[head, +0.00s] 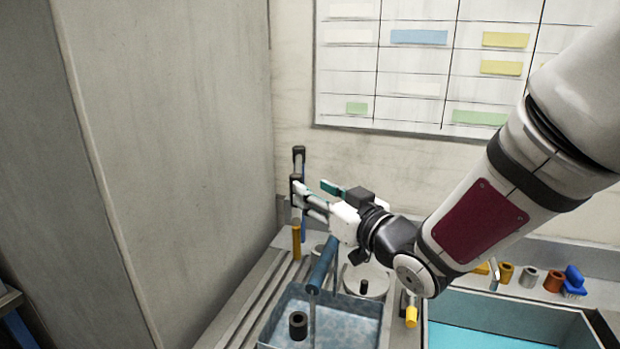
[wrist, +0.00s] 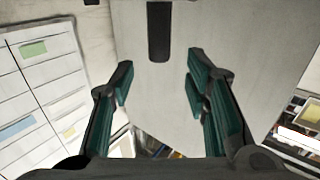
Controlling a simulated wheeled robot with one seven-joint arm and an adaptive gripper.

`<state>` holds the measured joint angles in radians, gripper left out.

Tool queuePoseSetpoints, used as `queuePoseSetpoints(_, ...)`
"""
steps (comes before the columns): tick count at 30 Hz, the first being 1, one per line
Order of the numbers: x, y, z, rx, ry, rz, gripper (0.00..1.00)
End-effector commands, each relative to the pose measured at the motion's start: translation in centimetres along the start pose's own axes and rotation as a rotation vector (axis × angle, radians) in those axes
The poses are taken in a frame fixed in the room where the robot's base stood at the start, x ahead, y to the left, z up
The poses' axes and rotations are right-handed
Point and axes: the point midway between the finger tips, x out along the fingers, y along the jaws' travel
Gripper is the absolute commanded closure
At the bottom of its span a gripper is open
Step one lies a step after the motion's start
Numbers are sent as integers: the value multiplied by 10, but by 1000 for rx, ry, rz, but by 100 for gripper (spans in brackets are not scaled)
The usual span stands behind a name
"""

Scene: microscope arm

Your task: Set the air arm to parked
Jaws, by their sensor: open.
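I cannot tell for certain which part is the air arm. A blue cylinder (head: 322,265) on a thin stem leans over the wash basin, with a dark ring-like piece (head: 298,325) beside its lower end. Slim upright posts with dark tops (head: 298,155) stand at the back left, partly behind my gripper. My gripper (head: 318,197) is open above the basin's back left, fingers pointing left. In the wrist view my gripper (wrist: 158,85) has nothing between its teal pads. A dark rounded bar (wrist: 159,30) shows beyond the fingertips, against the grey panel.
A tall grey panel (head: 170,130) closes the left side. A blue-grey basin (head: 345,315) lies below my gripper, with a turquoise tray (head: 490,338) to its right. Small cylinders (head: 529,277) and a blue brush (head: 574,281) stand on the back ledge. A whiteboard (head: 415,85) hangs behind.

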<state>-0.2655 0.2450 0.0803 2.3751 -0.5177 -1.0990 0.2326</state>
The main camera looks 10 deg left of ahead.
Motion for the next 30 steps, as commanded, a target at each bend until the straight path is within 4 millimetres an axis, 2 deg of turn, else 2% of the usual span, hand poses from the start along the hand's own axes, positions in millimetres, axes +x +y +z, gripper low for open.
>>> queuePoseSetpoints(6,42,-1,0,0,-1,0,57)
queuePoseSetpoints(12,66,0,0,-1,-1,1,57)
queuePoseSetpoints(17,74,0,0,0,0,2,57)
queuePoseSetpoints(25,75,1,0,0,-1,2,57)
queuePoseSetpoints(30,75,1,0,-1,-1,2,96)
